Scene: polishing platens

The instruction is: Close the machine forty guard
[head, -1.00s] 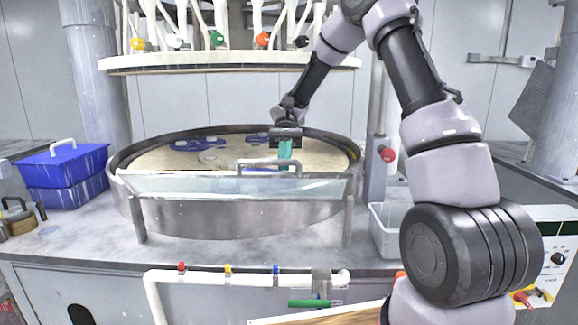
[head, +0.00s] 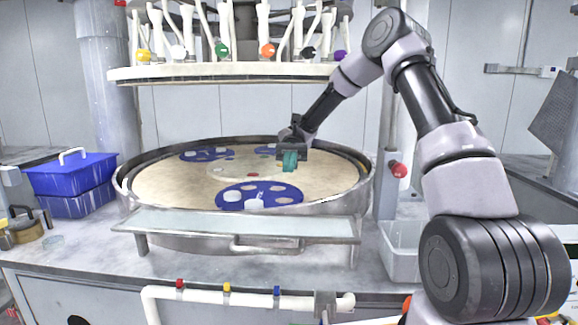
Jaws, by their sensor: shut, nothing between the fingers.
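The guard (head: 180,222) is a clear, pale panel at the front of the round polishing machine (head: 150,242). It lies folded down, roughly level, in front of the platen rim. Its grey bar handle (head: 265,246) hangs at its front edge. My gripper (head: 290,162), with teal fingers, is over the right part of the platen, behind the guard and apart from it. It is shut and empty. I cannot read any number on the machine.
Blue carriers (head: 285,190) with small round pieces lie on the tan platen (head: 160,185). The ring-shaped upper head (head: 235,73) hangs above. A blue bin (head: 60,180) stands left, a clear bin (head: 402,265) right. A white pipe (head: 200,291) runs along the front.

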